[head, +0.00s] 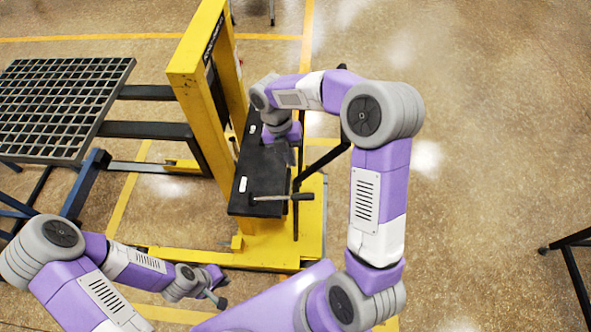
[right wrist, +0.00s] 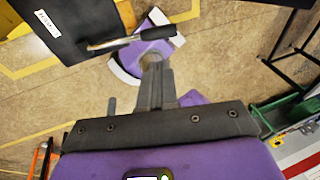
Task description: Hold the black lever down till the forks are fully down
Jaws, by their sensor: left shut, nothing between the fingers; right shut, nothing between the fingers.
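The black lever (head: 283,197) is a metal rod with a dark grip. It sticks out to the right from the front end of the black cover on the yellow lift truck (head: 190,75). In the right wrist view the lever (right wrist: 150,35) lies just beyond my right gripper's fingertips (right wrist: 153,62), which are shut and empty; I cannot tell if they touch it. In the head view the right gripper (head: 297,150) is partly hidden, above the cover. The dark forks (head: 150,130) extend left from the mast; their height is unclear. My left gripper (head: 219,300) is shut and empty at the lower left.
A dark grid tray (head: 62,95) lies at the left by a blue frame (head: 85,180), near the fork ends. The truck's black handle bar (head: 325,160) slants beside the cover. A dark-legged stand (head: 575,265) is at the right edge.

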